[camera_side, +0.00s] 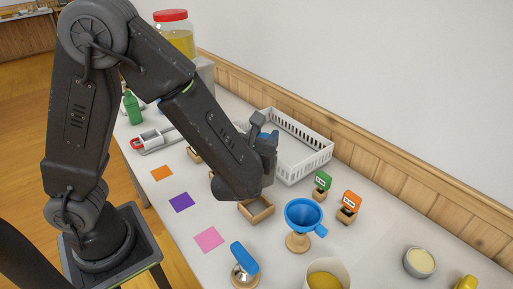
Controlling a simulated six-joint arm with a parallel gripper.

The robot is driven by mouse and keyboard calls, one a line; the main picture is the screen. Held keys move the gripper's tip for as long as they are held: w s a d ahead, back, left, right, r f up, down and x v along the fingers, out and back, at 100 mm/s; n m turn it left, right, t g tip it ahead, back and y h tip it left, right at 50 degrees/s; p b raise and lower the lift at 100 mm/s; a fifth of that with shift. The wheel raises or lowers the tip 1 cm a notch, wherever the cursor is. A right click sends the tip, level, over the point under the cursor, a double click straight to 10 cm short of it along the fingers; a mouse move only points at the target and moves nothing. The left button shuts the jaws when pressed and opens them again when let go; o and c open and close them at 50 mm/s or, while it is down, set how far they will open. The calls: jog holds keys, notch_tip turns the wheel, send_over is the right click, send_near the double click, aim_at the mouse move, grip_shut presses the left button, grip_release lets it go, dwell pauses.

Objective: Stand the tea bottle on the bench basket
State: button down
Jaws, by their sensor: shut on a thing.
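The bench basket is the white slatted basket (312,158) on the bench, behind my gripper and against the wall side. My gripper (268,138) is in front of the basket's near left part and appears raised above the bench. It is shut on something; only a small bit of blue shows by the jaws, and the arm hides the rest. I cannot tell whether this is the tea bottle. A green bottle (133,108) stands upright at the far left of the bench, apart from my gripper. The visible part of the basket looks empty.
A blue funnel (304,214) on a wooden stand, green (322,181) and orange (351,200) cards in holders, and a wooden box (258,211) stand near the basket. A red-lidded jar (175,38) is at the back. Coloured squares lie along the front edge.

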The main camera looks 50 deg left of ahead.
jog(key=w+a+r, duration=0.3)
jog(key=w+a, duration=0.1)
jog(key=w, duration=0.4)
jog(key=w+a+r, duration=0.3)
jog(key=w+a, duration=0.2)
jog(key=w, duration=0.4)
jog(key=shift+w+r, duration=0.15)
jog(key=shift+w, duration=0.1)
jog(key=shift+d, duration=0.1)
notch_tip(320, 180, down, 13)
jog(key=shift+r, duration=0.2)
jog(key=shift+f, duration=0.6)
dwell(1.7)
jog(key=c, duration=0.6)
grip_release()
jog(key=shift+c, duration=0.2)
jog(key=shift+s+d, duration=0.1)
jog(key=shift+s, duration=0.1)
